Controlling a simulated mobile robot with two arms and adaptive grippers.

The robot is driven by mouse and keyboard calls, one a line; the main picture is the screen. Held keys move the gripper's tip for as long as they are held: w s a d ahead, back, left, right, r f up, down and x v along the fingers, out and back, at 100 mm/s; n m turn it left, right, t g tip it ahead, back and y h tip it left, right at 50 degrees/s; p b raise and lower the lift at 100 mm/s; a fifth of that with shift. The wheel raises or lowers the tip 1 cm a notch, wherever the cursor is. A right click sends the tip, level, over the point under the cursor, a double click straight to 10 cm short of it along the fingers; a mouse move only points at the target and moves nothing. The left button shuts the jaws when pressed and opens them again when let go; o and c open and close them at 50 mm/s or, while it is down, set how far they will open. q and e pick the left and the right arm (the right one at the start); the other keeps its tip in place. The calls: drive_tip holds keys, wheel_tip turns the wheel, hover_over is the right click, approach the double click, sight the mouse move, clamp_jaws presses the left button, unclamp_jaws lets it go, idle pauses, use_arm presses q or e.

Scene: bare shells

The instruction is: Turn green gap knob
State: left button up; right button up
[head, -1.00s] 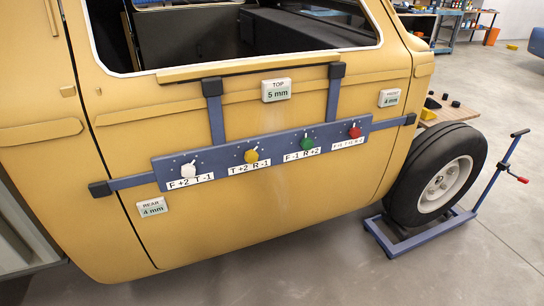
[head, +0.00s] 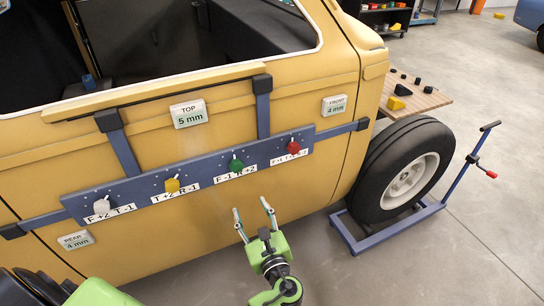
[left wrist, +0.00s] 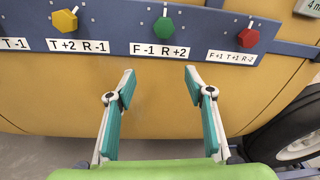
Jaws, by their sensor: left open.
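The green knob (head: 236,166) sits on the blue bar (head: 140,194) fixed across the yellow car door, above a label reading F-1 R+2. In the left wrist view the green knob (left wrist: 163,27) is at the top, beyond the fingertips and roughly centred between them. My left gripper (head: 253,217) is open and empty, below and apart from the knob; its two spread fingers also show in the left wrist view (left wrist: 158,82). White (head: 101,207), yellow (head: 172,185) and red (head: 293,147) knobs share the bar. My right gripper is not in view.
Displays on the door read TOP 5 mm (head: 189,113), FRONT 4 mm (head: 334,105) and REAR 4 mm (head: 76,240). A wheel (head: 402,171) on a blue stand is at the right. A wooden board (head: 425,98) with small blocks lies behind it. Open floor is at lower right.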

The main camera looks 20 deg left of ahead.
sight(238, 169)
use_arm(q)
drive_tip(key=shift+y, duration=0.4)
drive_tip(key=w+a+r+p, duration=0.1)
drive_tip(key=w+a, duration=0.1)
drive_tip(key=w, duration=0.1)
drive_tip(key=w+a+r+p, duration=0.1)
drive_tip(key=w+a, duration=0.2)
drive_tip(key=w+a+r+p, duration=0.1)
drive_tip(key=w+a, duration=0.1)
drive_tip(key=a, duration=0.1)
drive_tip(key=shift+w+a+r, duration=0.15)
drive_tip(key=shift+w+r, duration=0.1)
drive_tip(key=shift+w, duration=0.15)
drive_tip(key=shift+x, duration=0.85)
drive_tip(key=shift+f, duration=0.1)
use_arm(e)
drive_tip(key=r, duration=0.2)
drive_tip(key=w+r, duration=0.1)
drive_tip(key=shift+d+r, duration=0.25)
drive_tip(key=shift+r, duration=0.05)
use_arm(q)
drive_tip(key=c, duration=1.1)
